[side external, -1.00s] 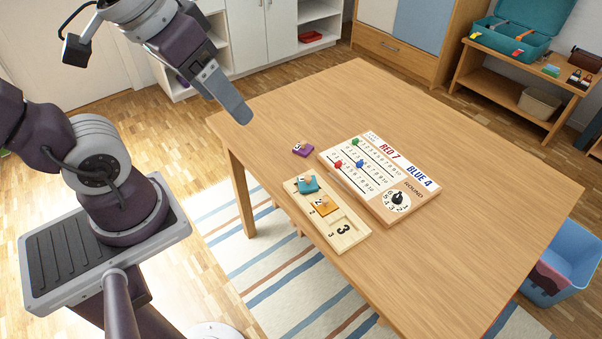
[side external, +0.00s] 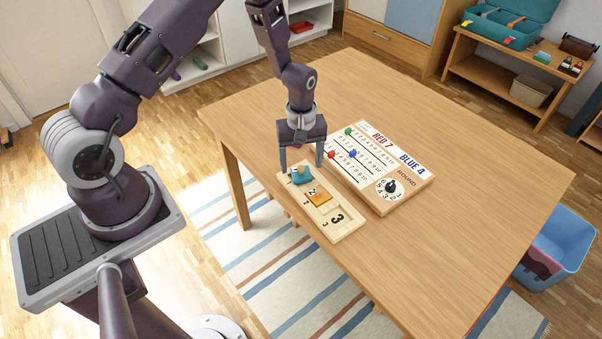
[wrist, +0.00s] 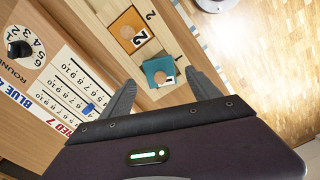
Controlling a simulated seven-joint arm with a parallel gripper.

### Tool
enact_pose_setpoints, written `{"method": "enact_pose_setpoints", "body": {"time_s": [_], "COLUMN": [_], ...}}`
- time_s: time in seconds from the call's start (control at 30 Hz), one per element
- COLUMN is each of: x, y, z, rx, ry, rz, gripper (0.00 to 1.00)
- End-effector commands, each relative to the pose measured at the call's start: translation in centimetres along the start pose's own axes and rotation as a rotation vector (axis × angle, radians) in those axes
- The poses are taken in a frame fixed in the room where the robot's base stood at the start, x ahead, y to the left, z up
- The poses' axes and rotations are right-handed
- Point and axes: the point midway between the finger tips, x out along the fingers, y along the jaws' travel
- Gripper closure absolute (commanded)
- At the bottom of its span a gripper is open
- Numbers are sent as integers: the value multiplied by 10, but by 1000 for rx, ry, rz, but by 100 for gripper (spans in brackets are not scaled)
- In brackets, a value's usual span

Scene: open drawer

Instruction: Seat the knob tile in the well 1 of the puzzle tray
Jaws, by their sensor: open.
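The puzzle tray (side external: 345,232) is a pale wooden board with a bare well marked 3 at its near end. A teal knob tile (side external: 301,176) lies at its far end; in the wrist view the teal tile (wrist: 152,67) looks slightly turned against the tray. I cannot tell if it sits flush. An orange knob tile (side external: 319,199) marked 2 is in the middle. My gripper (side external: 301,167) points down over the teal tile, open, with one finger either side of it. In the wrist view the tile lies between the fingertips (wrist: 161,80), apart from both.
A score board (side external: 405,203) with coloured pegs and a black dial lies close to the right of the tray, near my right finger. The table (side external: 470,220) is clear to the right and front. A blue bin (side external: 560,250) stands on the floor.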

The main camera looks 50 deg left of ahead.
Motion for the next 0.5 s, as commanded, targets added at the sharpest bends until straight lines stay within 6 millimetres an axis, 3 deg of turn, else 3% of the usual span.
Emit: {"method": "enact_pose_setpoints", "body": {"time_s": [0.13,0.37,0.5], "x": [23,26,26], "y": [-1,-1,-1], "z": [0,0,0], "rx": [2,2,2], "ry": [0,0,0], "rz": [-1,0,0], "gripper": [29,29,53]}}
